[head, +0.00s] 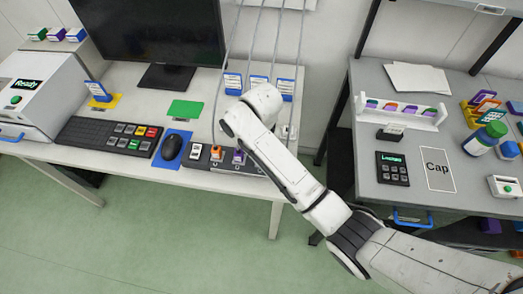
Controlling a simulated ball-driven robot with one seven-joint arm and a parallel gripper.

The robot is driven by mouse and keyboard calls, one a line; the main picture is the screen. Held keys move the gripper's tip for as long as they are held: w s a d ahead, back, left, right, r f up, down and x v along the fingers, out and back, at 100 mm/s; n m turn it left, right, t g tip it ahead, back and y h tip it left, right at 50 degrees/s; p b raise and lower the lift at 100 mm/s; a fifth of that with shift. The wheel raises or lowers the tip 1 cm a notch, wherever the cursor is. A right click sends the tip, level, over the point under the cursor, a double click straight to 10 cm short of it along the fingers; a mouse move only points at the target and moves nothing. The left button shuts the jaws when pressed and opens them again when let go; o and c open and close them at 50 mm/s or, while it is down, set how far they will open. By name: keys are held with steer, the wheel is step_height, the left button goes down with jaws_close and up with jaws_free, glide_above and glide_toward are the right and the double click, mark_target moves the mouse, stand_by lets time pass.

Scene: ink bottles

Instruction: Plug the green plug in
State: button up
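A dark power strip (223,166) lies along the front edge of the left desk. An orange plug (216,153) and a purple plug (239,157) stand on it. Its right end runs behind my white arm. I cannot make out a green plug; it may be hidden behind the arm. Grey cables (226,45) hang down the wall behind the desk, past several blue-and-white tags (233,83). A small pale item (288,132) sits at a cable's lower end, right of the arm. My arm reaches over the desk, and its gripper is hidden behind the arm links.
A black mouse (171,147), keyboard (108,136), green pad (185,110) and monitor (150,32) occupy the left desk. A white machine reading "Ready" (40,93) stands far left. The right table (365,130) holds a bottle (484,139), rack and keypad. A floor gap separates the tables.

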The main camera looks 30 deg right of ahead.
steer(key=shift+f, duration=0.85)
stand_by(1.7)
steer(key=o, duration=1.5)
steer(key=shift+r+p, duration=0.1)
steer(key=shift+p, duration=0.25)
steer(key=shift+r+p, duration=3.2)
steer(key=shift+r, duration=0.7)
